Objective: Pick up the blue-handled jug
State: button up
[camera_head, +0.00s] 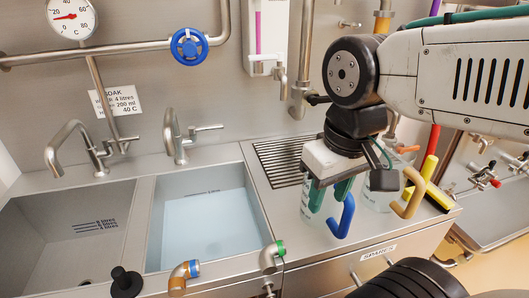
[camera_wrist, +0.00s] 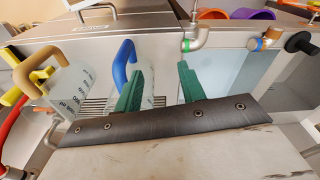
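The blue-handled jug is a clear jug with a blue hooked handle (camera_head: 341,217), standing on the counter right of the basins. In the wrist view its blue handle (camera_wrist: 123,62) is just beyond the left finger, with part of the clear body showing beside it. My gripper (camera_head: 328,202) is over the jug, its green fingers pointing down and hiding much of the body. In the wrist view my gripper (camera_wrist: 160,68) has its two fingers apart, with nothing held between them. I cannot tell whether a finger touches the jug.
A tan-handled jug (camera_head: 411,192) stands close on the right. A ribbed drainer (camera_head: 277,160) lies behind the jugs. Left are a water-filled basin (camera_head: 259,213) and an empty one (camera_head: 50,235), with taps behind.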

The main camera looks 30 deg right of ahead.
aim_at(328, 216)
jog(key=z, duration=0.25)
jog(key=k, duration=0.95)
jog(key=z, duration=0.1)
jog(key=i, duration=0.3)
jog(key=z, duration=0.05)
